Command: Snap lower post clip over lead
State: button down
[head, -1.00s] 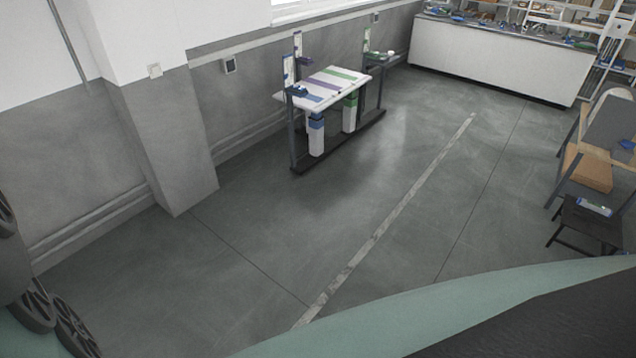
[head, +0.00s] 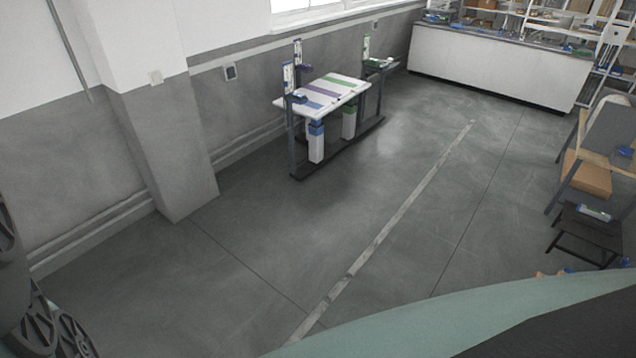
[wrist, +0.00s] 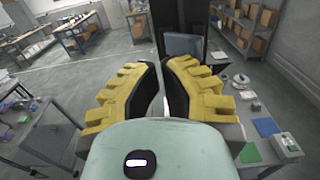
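A workstation (head: 322,97) with a white top marked by purple and green stripes stands near the wall in the head view. Blue and green columns (head: 316,140) with white lower parts hang or stand under the top. Upright posts (head: 298,62) carry small coloured parts above it. The post clip and the lead are too small to make out. My gripper (wrist: 163,92) shows in the wrist view with its yellow-padded fingers apart and nothing between them. It is far from the workstation in the head view, where it does not show.
A long white counter (head: 493,68) stands at the back right. A dark stool (head: 588,232) and a chair-like frame with a cardboard box (head: 586,175) stand at the right. A wall pillar (head: 158,140) juts out at left. The floor between is clear.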

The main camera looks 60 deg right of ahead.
jog(key=shift+d, duration=0.5)
jog(key=w+b, duration=0.1)
jog(key=w, duration=0.2)
jog(key=shift+w+d, duration=0.15)
jog(key=shift+w, duration=0.15)
dwell(0.3)
jog(key=shift+a, duration=1.65)
